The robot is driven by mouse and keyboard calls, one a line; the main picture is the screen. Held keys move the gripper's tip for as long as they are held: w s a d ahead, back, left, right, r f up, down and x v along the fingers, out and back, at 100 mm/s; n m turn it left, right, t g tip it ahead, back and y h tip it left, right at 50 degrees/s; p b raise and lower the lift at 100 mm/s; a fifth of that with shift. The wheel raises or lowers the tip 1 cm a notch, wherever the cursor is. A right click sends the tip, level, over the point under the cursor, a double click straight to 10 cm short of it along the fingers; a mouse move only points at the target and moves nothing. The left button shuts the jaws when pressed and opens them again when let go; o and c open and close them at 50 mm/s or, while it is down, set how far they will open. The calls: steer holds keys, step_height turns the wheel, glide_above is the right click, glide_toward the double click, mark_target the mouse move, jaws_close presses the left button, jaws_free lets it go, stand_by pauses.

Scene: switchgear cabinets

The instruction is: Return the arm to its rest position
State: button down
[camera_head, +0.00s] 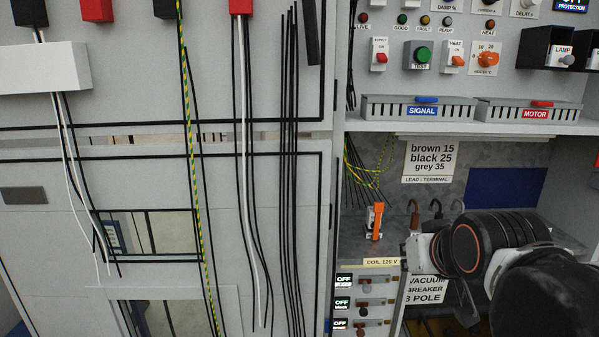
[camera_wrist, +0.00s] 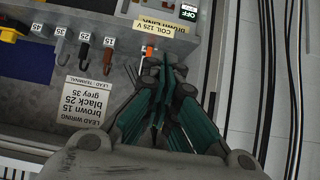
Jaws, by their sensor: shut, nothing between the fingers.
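My gripper (camera_wrist: 162,68) shows in the wrist view with its two green-sided fingers together at the tips and nothing held. In that view the tips lie over the grey face by the "COIL 125 V" label (camera_wrist: 166,27) and close to a small orange lever (camera_wrist: 150,50); whether they touch it I cannot tell. In the head view my arm (camera_head: 482,243) reaches in from the lower right in front of the cabinet bay. The fingers are not clearly seen there. The orange lever (camera_head: 376,221) stands upright to the left of the arm.
Lead hooks (camera_head: 436,209) and a lead wiring card (camera_head: 431,162) are behind the arm. A shelf edge with the SIGNAL (camera_head: 422,111) and MOTOR (camera_head: 535,114) trays lies above. A panel with OFF displays (camera_head: 343,303) is below. Hanging cables (camera_head: 290,150) line the left cabinet.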

steer(key=s+f+g+b, duration=0.1)
steer(key=s+f+b, duration=0.4)
steer(key=f, duration=0.6)
steer(key=s+f+g+b, duration=0.1)
steer(key=s+f+b, duration=0.4)
steer(key=f, duration=0.7)
steer(key=shift+s+f+g, duration=0.15)
steer(key=shift+s+g, duration=0.25)
steer(key=shift+s, duration=0.5)
